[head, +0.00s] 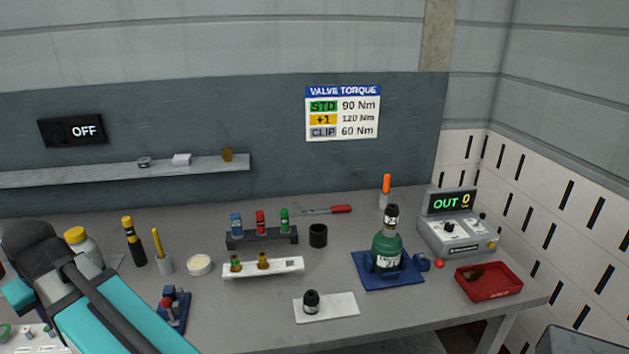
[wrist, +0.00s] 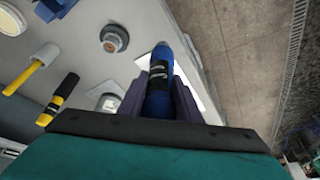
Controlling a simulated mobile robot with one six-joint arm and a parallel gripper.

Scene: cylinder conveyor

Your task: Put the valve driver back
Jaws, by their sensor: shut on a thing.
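In the wrist view my gripper (wrist: 160,82) is shut on a blue cylindrical tool (wrist: 158,62) with dark bands and pale marks. The tool lies between the two dark fingers and its far end sticks out past them. It looks like the valve driver, but I cannot read its marks. The tool's near end is hidden by my wrist. In the head view my teal arm covers the lower left, and neither the fingers nor the held tool can be made out there.
A green bottle (head: 386,252) stands on a blue base. A black cup (head: 318,236), a dark rack (head: 262,240) with coloured pieces, a white rack (head: 278,268), a control box (head: 455,240) and a red tray (head: 490,290) stand on the bench.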

